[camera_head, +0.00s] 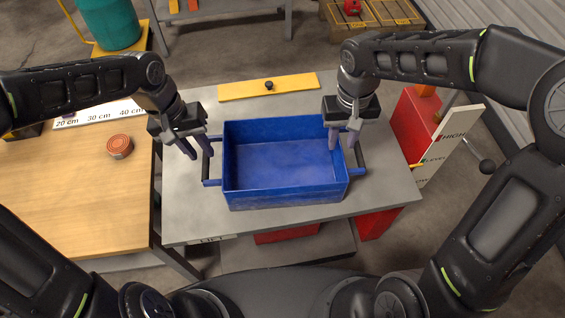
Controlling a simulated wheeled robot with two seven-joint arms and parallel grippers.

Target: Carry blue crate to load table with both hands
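The blue crate (285,165) is empty and sits upright on a grey table (190,222). It has a bar handle on its left side (207,168) and another on its right side (360,158). My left gripper (199,152) is at the left handle with its two fingers apart and pointing down. My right gripper (342,144) is at the right end of the crate, fingers apart, one in front of the crate's right wall and one near the handle. I cannot tell whether any finger touches the crate.
A yellow bar with a black knob (240,90) lies behind the crate. A level board (440,150) and red container (410,125) stand at right. A teal drum (108,25) is at back left.

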